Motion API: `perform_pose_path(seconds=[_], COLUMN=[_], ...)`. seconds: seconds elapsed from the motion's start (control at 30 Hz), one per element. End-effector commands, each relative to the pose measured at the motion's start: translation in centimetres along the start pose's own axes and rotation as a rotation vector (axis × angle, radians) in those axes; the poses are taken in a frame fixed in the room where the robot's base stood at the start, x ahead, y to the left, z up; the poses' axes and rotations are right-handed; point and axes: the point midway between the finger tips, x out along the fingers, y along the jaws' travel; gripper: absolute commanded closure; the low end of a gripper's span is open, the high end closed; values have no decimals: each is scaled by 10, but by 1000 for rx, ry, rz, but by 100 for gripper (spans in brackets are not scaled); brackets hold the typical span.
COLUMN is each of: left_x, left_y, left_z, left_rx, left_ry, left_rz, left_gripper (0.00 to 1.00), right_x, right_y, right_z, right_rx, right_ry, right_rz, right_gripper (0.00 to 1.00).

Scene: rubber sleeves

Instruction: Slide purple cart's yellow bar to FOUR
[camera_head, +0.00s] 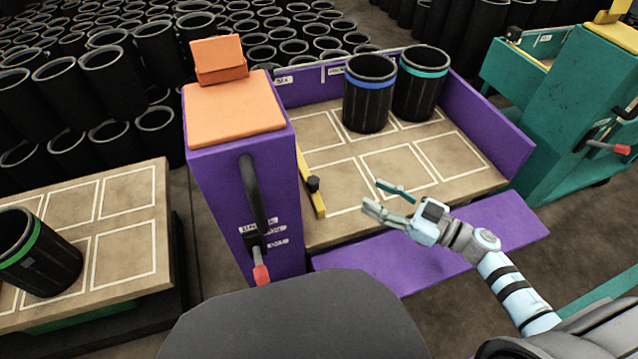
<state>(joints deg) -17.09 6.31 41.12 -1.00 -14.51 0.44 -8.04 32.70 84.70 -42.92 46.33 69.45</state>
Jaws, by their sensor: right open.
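The purple cart (245,195) stands in the middle with its front flap folded down. My right gripper (373,194) is open and empty over the front of the bed. It is right of the bar and knob, apart from them, with its fingers pointing left. My left gripper is out of view.
Two black sleeves, one with a blue band (369,95) and one with a teal band (420,85), stand at the back of the bed. A green-banded sleeve (38,255) is on the left table (125,285). A teal cart (560,95) stands right. The bed's front squares are empty.

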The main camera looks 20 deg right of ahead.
Motion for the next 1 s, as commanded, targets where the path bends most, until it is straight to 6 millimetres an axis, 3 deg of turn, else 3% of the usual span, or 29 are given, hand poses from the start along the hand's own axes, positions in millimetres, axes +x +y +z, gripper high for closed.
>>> perform_pose_path(seconds=[0.17, 0.27, 0.5, 0.7, 1.0], left_x=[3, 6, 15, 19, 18], left_y=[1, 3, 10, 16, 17], left_z=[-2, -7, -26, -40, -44], left_rx=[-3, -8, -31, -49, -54], left_ry=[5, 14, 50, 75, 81], left_rz=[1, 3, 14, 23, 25], left_gripper=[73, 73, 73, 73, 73], right_x=[3, 23, 92, 129, 137], right_y=[-15, -18, -27, -31, -32], right_z=[5, 5, 7, 7, 6], right_rx=[37, 37, 37, 37, 36], right_ry=[-19, -15, -13, -17, -19], right_rz=[-126, -125, -122, -121, -121], right_gripper=[54, 54, 54, 54, 54])
